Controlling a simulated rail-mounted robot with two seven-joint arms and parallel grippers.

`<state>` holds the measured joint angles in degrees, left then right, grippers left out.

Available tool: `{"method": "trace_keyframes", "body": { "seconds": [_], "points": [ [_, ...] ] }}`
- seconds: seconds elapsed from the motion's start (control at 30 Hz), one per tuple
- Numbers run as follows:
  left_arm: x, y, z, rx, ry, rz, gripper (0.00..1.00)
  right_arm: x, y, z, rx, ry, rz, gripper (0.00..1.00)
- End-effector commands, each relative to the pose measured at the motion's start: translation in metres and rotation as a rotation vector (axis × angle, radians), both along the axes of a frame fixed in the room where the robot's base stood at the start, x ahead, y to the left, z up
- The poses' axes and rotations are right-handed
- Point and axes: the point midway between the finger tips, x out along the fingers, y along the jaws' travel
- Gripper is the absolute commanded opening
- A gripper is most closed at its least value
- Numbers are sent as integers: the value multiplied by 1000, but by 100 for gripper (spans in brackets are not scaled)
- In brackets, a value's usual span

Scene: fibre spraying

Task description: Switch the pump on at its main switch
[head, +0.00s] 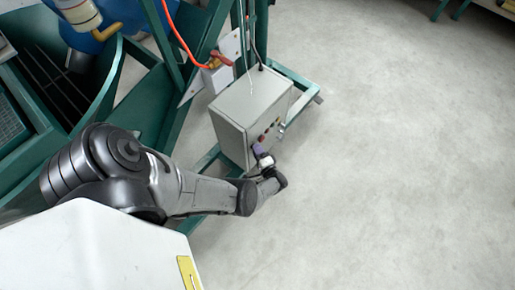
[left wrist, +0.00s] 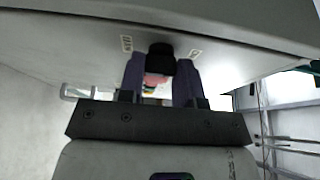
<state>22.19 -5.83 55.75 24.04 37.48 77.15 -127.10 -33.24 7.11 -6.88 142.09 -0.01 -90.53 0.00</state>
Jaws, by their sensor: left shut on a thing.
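The pump's grey control box (head: 236,100) stands on the green frame, with small coloured controls (head: 266,134) on its front face. My left gripper (head: 260,151) reaches that face low down. In the left wrist view a black knob (left wrist: 160,57), which looks like the main switch, sticks out from the box face between two small labels. My left gripper's two purple fingers (left wrist: 160,82) are shut on this knob, one on each side. Which way the knob is turned I cannot tell. In the head view the knob is hidden by the gripper. My right gripper is not in view.
A green steel frame (head: 172,85) surrounds the box's left and back. An orange hose (head: 178,35) runs down to a small fitting with a red handle (head: 220,58) behind the box. A blue drum (head: 120,15) stands at the upper left. The grey floor to the right is clear.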

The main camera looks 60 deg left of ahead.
Motion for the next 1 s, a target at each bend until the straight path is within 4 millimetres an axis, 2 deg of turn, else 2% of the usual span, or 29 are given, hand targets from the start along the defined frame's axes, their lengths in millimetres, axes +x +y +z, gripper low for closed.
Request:
{"method": "trace_keyframes", "body": {
  "seconds": [0.27,0.3,0.4,0.73,0.87,1.0],
  "points": [
    [0,0,0,-1,3,0,8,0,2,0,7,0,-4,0],
    [0,0,0,-1,3,0,33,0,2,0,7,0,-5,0],
    [0,0,0,-1,2,0,42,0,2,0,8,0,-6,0],
    [0,-6,0,-2,2,-1,43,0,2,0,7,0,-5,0],
    [1,-23,0,-3,2,-1,43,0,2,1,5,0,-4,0],
    [2,-49,-1,-3,2,-2,43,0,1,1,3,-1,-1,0]
  ]
}}
